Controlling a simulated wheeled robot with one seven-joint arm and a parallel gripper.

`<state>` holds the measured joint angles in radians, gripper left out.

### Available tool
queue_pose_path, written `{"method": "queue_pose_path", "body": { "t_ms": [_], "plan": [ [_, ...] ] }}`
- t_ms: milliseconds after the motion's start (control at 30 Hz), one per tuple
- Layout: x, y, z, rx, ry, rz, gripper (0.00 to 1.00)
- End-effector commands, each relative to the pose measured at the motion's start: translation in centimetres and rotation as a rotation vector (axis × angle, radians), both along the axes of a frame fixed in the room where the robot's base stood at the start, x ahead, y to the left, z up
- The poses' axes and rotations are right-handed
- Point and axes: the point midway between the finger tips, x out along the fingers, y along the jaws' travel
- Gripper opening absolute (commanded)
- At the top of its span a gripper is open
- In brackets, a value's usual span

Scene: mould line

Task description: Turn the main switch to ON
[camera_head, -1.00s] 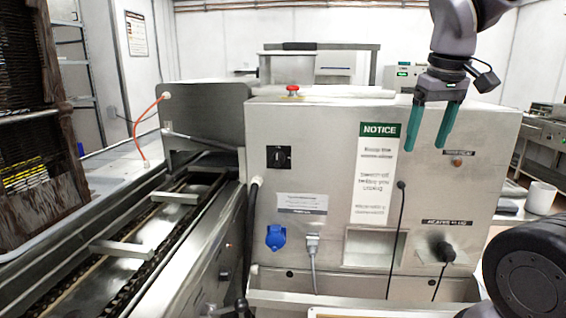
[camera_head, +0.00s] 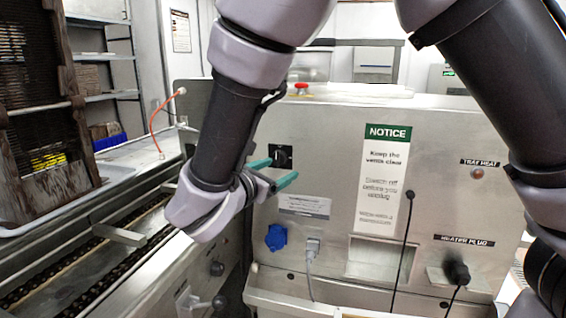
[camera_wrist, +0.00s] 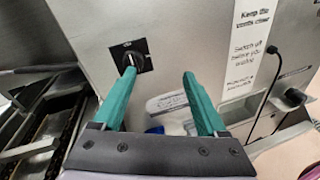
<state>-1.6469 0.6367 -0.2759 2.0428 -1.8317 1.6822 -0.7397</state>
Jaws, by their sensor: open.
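The main switch is a black rotary knob on a square black plate (camera_head: 279,157) on the upper left of the steel machine's front panel. In the wrist view the switch (camera_wrist: 131,58) shows a pale mark on its knob pointing roughly up; the lettering around it is too small to read. My gripper (camera_head: 282,171) is open and empty in front of the panel, with its teal fingers at the switch's lower edge. In the wrist view my gripper (camera_wrist: 160,75) has its left fingertip just below the knob and its right fingertip off to the right. Contact cannot be told.
A NOTICE sign (camera_head: 382,180) is on the panel right of the switch. A blue socket (camera_head: 276,238) and a grey plug (camera_head: 312,246) sit below it. A black heater plug (camera_head: 457,270) is at lower right. A conveyor (camera_head: 100,262) runs along the left.

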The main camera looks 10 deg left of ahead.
Motion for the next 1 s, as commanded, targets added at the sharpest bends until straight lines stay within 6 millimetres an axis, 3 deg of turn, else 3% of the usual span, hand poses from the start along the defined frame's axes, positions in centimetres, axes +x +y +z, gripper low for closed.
{"method": "queue_pose_path", "body": {
  "t_ms": [33, 100, 267, 700, 1000],
  "plan": [
    [-1.3, 1.7, -0.5, -0.039, -0.029, 0.059, 0.75],
    [-2.5, 3.3, -0.8, -0.075, -0.06, 0.112, 0.75],
    [-2.9, 4.5, -1.0, -0.102, -0.087, 0.155, 0.75],
    [4.7, 3.3, -1.0, -0.101, -0.084, 0.15, 0.75],
    [7.3, 3.0, -1.0, -0.1, -0.083, 0.152, 0.75]
  ]
}}
